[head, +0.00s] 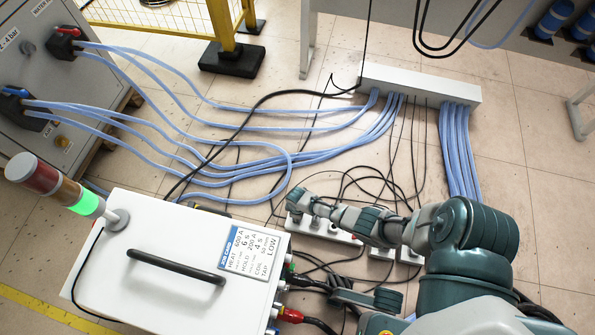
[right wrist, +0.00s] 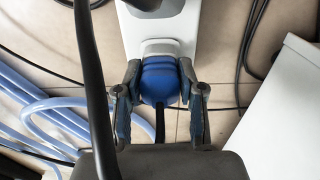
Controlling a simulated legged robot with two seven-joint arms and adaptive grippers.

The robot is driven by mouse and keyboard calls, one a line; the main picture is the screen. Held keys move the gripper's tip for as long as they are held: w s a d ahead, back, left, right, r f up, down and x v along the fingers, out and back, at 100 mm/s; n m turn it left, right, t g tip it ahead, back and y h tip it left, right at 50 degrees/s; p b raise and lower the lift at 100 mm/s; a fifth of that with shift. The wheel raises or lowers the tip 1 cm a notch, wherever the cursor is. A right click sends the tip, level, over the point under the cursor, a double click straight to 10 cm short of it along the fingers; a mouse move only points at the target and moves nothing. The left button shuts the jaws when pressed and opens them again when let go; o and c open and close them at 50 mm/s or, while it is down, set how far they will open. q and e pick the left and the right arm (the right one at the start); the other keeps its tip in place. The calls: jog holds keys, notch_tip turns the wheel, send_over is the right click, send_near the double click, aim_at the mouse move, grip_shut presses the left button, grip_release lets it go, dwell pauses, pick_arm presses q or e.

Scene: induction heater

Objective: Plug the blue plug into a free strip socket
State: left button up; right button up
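The blue plug (right wrist: 160,82) is between the two fingers of my right gripper (right wrist: 160,72) in the right wrist view. Both fingers press its sides, and its dark cord runs back between them. The plug's front meets a pale socket on the white power strip (right wrist: 192,38); I cannot tell how deep it sits. In the head view, my right gripper (head: 300,202) is over the left end of the power strip (head: 343,236), hiding the plug. I see no left gripper.
A white heater box (head: 170,245) with a black handle stands left of the strip. Black cables lie tangled around the strip. Light blue hoses (head: 235,150) cross the floor to a white manifold (head: 420,83). A thick black cable (right wrist: 88,75) passes close to my right gripper.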

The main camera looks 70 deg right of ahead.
jog(key=o, duration=0.4)
jog(key=shift+r, duration=0.2)
notch_tip(320, 180, up, 12)
jog(key=shift+f, duration=0.25)
